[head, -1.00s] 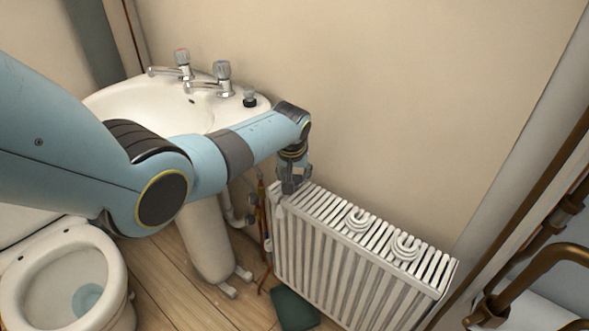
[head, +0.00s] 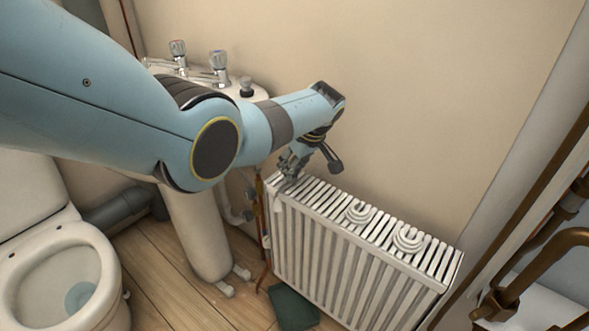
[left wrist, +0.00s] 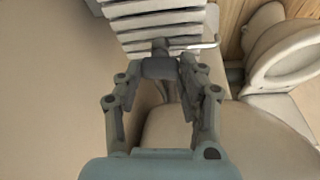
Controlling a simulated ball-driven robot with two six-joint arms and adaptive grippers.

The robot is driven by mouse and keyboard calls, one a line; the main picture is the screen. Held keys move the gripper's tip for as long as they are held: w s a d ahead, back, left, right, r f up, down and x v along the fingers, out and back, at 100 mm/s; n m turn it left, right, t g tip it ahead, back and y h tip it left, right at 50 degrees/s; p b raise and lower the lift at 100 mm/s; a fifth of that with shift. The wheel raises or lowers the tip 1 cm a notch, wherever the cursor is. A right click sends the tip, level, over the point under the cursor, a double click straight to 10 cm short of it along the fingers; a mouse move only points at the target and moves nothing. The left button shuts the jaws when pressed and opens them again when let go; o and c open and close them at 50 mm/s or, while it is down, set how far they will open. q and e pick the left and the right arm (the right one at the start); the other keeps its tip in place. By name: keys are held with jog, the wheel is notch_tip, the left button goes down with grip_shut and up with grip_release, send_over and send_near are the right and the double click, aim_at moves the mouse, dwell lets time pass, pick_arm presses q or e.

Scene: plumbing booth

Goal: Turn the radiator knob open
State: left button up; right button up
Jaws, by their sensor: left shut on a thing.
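The white ribbed radiator (head: 350,260) stands against the wall, right of the basin. My left gripper (head: 287,174) is at the radiator's top left corner, its wrist tilted over to the right. In the left wrist view, my left gripper (left wrist: 160,68) has its fingertips drawn together beside the radiator slats (left wrist: 155,22). It is shut on the radiator knob, a small dark piece (left wrist: 160,45) that shows just past the fingertips. The fingers hide most of the knob, so its turn cannot be read. My right gripper is not in view.
The basin (head: 258,94) with two taps and the toilet (head: 60,265) are to the left. Thin pipes (head: 262,235) run beside the radiator's left end. Two white coils (head: 408,240) sit on the radiator top. A dark green pad (head: 293,306) lies on the floor.

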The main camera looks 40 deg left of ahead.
pick_arm(q)
jog(key=shift+n, duration=0.5)
jog(key=o, duration=1.2)
jog(key=shift+c, duration=0.2)
jog(key=shift+r, duration=0.1)
jog(key=w+v, duration=0.1)
jog(key=v, duration=1)
jog(key=shift+s+d+r, duration=0.2)
jog(key=shift+s+r, duration=0.15)
jog(key=shift+r, duration=0.05)
